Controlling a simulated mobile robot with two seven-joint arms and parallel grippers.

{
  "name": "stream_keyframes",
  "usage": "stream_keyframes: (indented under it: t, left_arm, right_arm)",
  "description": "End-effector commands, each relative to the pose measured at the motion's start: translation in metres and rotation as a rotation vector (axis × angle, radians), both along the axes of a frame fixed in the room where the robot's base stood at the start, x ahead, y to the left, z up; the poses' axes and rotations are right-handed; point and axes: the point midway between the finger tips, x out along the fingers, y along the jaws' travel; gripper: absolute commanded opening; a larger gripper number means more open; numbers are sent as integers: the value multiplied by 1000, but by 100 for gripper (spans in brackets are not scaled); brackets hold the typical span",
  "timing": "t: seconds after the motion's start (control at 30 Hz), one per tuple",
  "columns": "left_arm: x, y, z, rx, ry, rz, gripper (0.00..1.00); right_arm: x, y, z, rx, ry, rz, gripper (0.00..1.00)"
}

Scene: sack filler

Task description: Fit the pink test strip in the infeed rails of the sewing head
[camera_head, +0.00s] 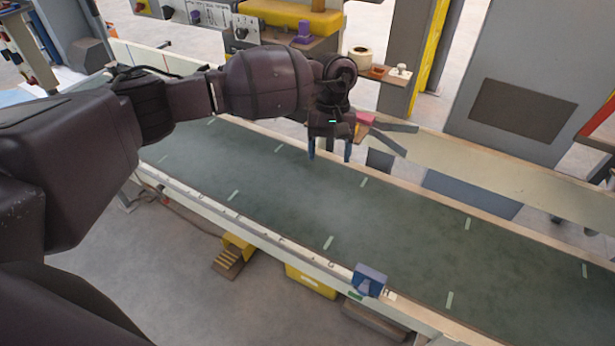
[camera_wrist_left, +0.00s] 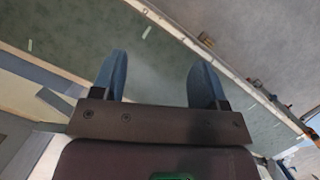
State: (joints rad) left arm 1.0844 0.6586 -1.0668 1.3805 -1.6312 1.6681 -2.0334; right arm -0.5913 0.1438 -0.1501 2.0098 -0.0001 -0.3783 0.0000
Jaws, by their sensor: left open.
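My left gripper (camera_head: 330,156) hangs over the far side of the green conveyor belt (camera_head: 300,195), fingers pointing down. It is open; in the left wrist view its two blue fingers (camera_wrist_left: 160,75) are apart with only belt behind them. A small pink piece (camera_head: 366,118), which looks like the test strip, shows just right of and behind the gripper, at the far edge of the belt. Two grey angled bars (camera_head: 389,142), perhaps the infeed rails, spread out beside it. The gripper partly hides this spot, so I cannot tell whether the pink piece sits between the bars. My right gripper is not in view.
A shelf behind holds a cream roll (camera_head: 359,58) and a small white object (camera_head: 401,70). A grey cabinet (camera_head: 520,90) stands at the back right. A blue bracket (camera_head: 368,281) sits on the belt's near rail. The belt top is clear.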

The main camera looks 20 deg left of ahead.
Motion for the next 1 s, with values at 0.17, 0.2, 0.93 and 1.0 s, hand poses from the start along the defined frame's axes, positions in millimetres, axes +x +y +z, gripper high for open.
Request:
stream_keyframes:
  t: [0.17,0.2,0.93,1.0]
  left_arm:
    - [-21,9,-12,1,3,-189,67]
    - [-26,12,-16,1,3,-216,67]
    - [-61,29,-40,0,0,-308,67]
    - [-61,29,-40,11,1,-269,67]
  right_arm:
    - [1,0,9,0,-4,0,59]
    - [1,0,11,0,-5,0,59]
    - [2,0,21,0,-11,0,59]
    - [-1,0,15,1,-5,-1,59]
